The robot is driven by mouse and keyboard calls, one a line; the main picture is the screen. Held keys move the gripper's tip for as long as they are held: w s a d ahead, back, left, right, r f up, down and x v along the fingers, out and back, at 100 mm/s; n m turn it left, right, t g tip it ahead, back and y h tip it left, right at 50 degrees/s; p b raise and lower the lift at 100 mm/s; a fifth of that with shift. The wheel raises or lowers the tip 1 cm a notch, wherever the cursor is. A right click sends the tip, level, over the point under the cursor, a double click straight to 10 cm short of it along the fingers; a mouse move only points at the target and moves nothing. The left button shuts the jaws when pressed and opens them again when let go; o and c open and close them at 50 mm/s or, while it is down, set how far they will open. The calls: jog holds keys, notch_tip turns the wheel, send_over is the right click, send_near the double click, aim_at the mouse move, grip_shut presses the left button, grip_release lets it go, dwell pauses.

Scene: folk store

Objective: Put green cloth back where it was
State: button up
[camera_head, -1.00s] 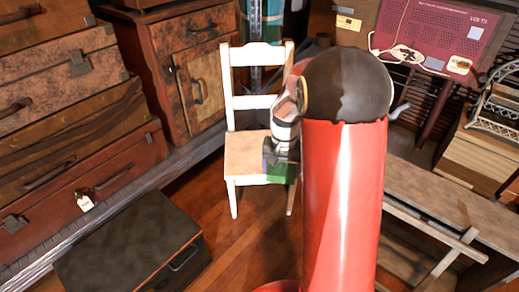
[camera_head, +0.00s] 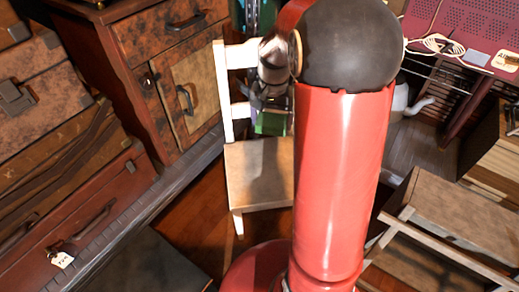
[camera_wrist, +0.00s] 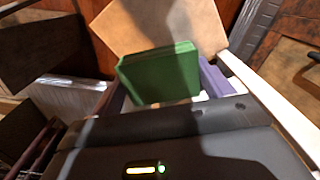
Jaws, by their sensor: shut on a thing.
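The green cloth (camera_head: 270,123) looks like a flat folded block. My gripper (camera_head: 273,104) is shut on it and holds it above the wooden seat of the white chair (camera_head: 250,186), in front of the backrest in the head view. In the wrist view the green cloth (camera_wrist: 160,74) sits between the two purple-grey fingers of my gripper (camera_wrist: 163,88). The chair seat (camera_wrist: 150,25) shows beyond it, apart from the cloth. My red column and dark arm joint hide the right part of the chair in the head view.
A wooden cabinet (camera_head: 165,75) stands behind and left of the chair. Stacked suitcases (camera_head: 75,215) fill the left side. A dark case (camera_head: 150,268) lies at the lower left. A wooden bench (camera_head: 440,210) and a maroon panel (camera_head: 470,25) are at the right.

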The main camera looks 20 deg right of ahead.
jog(key=b, duration=0.2)
send_over(268, 168)
notch_tip(268, 168, down, 16)
jog(key=shift+r, duration=0.2)
jog(key=shift+f, duration=2.15)
jog(key=shift+f, duration=0.1)
jog(key=shift+f+b, duration=0.15)
jog(key=shift+b, duration=0.2)
jog(key=o, duration=1)
notch_tip(268, 168, up, 12)
jog(key=p, duration=0.2)
jog(key=s+a+r+n+t, duration=0.1)
jog(key=s+a+r+n, duration=0.2)
jog(key=r, duration=0.4)
jog(key=s+a+r+t, duration=0.2)
jog(key=s+a+r, duration=0.1)
jog(key=s+r, duration=0.35)
jog(key=s+a+r+n+t, duration=0.1)
jog(key=s, duration=0.2)
jog(key=s+a+r+n, duration=0.1)
jog(key=s+r, duration=0.1)
jog(key=s, duration=0.2)
jog(key=s+a+r+n+t, duration=0.1)
jog(key=s+r, duration=0.1)
jog(key=s, duration=0.1)
jog(key=shift+s+a+r+n+t, duration=0.1)
jog(key=shift+s+a+n+t, duration=0.2)
jog(key=shift+s+n, duration=0.1)
